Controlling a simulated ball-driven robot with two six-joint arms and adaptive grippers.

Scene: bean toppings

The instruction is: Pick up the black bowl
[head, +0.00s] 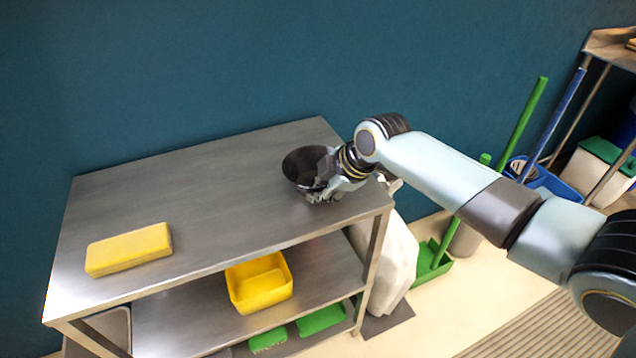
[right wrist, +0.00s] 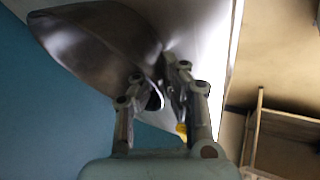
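The black bowl (head: 300,163) is at the right part of the steel table's top, with its hollow facing up. Its dark, shiny wall (right wrist: 95,38) fills the upper left of the right wrist view. My right gripper (head: 322,185) is at the bowl's right front side, partly covering it. In the right wrist view its two fingers (right wrist: 156,75) draw close together at the bowl's edge, with the wall between them. The exact contact is partly hidden. I cannot tell whether the bowl touches the tabletop. My left gripper is not in view.
A yellow sponge (head: 128,249) lies at the left of the steel table (head: 215,190). A white sack (head: 392,262) and green-handled tools stand right of the table. The tabletop's middle is clear.

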